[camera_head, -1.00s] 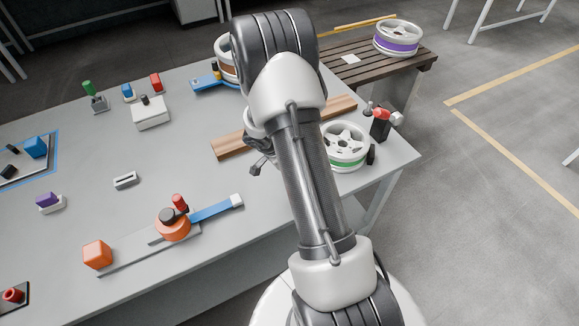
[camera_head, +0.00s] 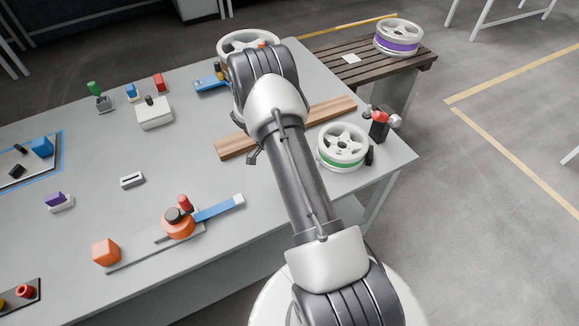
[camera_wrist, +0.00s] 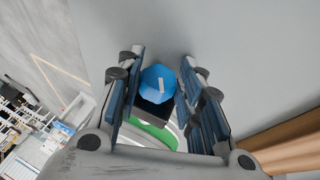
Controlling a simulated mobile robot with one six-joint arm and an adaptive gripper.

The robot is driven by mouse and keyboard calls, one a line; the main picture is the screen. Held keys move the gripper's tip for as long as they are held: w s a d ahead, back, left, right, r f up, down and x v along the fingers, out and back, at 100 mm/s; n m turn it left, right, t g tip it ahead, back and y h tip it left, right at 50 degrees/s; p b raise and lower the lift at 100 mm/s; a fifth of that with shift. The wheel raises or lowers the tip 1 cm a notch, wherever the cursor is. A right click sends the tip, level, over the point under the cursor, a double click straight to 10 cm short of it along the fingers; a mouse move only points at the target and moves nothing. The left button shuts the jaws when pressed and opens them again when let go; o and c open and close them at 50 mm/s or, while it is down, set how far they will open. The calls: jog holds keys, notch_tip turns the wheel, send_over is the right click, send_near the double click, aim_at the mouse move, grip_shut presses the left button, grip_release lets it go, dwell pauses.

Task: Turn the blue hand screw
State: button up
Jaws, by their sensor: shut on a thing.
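In the wrist view a blue faceted hand screw (camera_wrist: 158,80) with a white mark on its face lies between the two fingers of my gripper (camera_wrist: 164,70). A black part shows just below it. My gripper is shut on the blue hand screw. In the head view only a dark end of my gripper (camera_head: 254,156) shows at the left of my arm. The blue hand screw held there is hidden from that view.
A white wheel with a green band (camera_head: 343,147) stands at the right table edge, beside a wooden board (camera_head: 235,147). An orange fixture with a blue lever (camera_head: 220,208) is at the front. Several small coloured parts lie left. The table's middle is mostly clear.

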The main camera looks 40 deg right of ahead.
jog(key=shift+d, duration=0.1)
jog(key=o, duration=1.1)
jog(key=shift+c, duration=0.2)
jog(key=shift+r, duration=0.1)
jog(key=v, duration=1.2)
